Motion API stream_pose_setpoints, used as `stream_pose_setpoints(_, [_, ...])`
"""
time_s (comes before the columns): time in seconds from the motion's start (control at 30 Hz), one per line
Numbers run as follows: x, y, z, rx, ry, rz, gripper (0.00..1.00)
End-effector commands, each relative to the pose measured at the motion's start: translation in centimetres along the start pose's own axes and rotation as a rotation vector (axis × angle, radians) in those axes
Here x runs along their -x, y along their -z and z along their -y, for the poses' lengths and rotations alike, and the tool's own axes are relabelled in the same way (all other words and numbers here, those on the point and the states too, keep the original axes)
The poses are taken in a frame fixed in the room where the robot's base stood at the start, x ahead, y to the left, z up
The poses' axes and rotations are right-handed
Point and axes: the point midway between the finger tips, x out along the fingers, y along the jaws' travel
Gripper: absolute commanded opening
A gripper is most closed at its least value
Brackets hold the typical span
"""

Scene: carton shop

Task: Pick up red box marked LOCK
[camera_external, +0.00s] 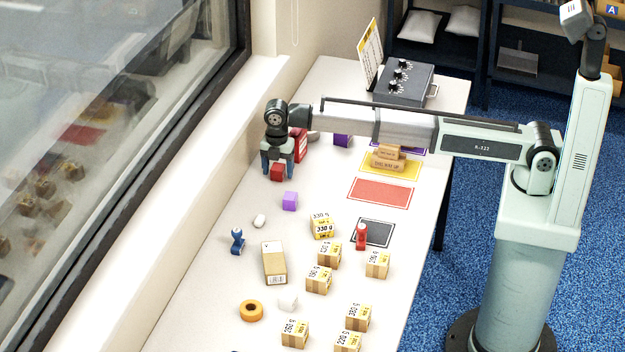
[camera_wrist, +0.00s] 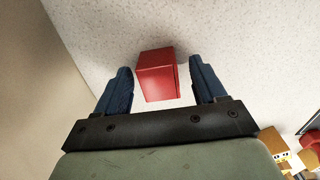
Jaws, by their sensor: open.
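My gripper (camera_external: 277,172) is over the far left part of the table, pointing down, with its fingers apart. A small red box (camera_external: 277,173) is between or just below the fingertips in the external view. In the wrist view the red box (camera_wrist: 157,75) sits between the two blue fingers (camera_wrist: 160,85), with a gap on each side. No marking is readable on its visible faces. A second, taller red box (camera_external: 300,145) stands just behind and right of my gripper, partly hidden by it. I cannot read LOCK on either box.
A purple cube (camera_external: 290,201) lies in front of my gripper. Wooden blocks (camera_external: 388,162) rest on a yellow mat, near a bare red mat (camera_external: 380,193). Several labelled cartons (camera_external: 319,280) crowd the near table. The window wall (camera_external: 225,140) runs close on the left.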

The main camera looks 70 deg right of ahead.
Motion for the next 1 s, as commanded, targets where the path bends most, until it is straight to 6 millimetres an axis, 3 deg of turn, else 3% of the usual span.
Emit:
stream_pose_setpoints(0.2, [-0.08,0.0,-0.02,0.0,-0.001,0.0,0.69])
stream_pose_setpoints(0.8, [-0.06,0.0,-0.01,0.0,0.0,0.0,0.12])
stream_pose_setpoints(1.0, [-0.04,0.0,-0.01,0.0,0.0,0.0,0.1])
